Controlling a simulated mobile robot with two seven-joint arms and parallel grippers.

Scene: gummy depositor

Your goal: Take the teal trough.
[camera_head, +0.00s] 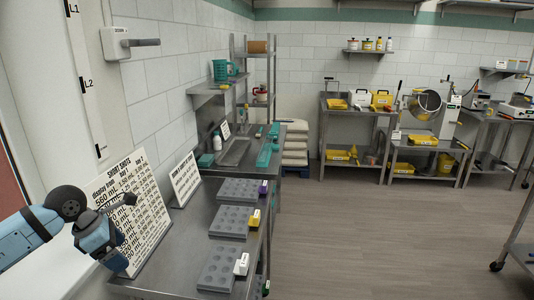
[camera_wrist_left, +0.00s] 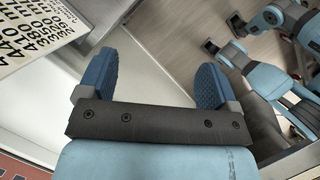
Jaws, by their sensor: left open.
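The head view shows a long teal piece (camera_head: 264,155), which looks like the trough, lying near the right edge of the far part of the left-hand steel bench. It is small in the picture and its inside is hard to make out. A smaller teal piece (camera_head: 274,131) lies just beyond it. My left gripper (camera_head: 112,232) is far nearer, at the lower left in front of a printed board. In the left wrist view (camera_wrist_left: 155,74) its two blue fingers are wide apart with nothing between them.
Grey mould trays (camera_head: 228,222) with coloured tags line the bench's near part. The "short shots" board (camera_head: 135,225) and a second sign (camera_head: 185,180) stand along its wall side. A teal jug (camera_head: 224,70) is on a shelf. Open floor (camera_head: 350,230) lies right of the bench.

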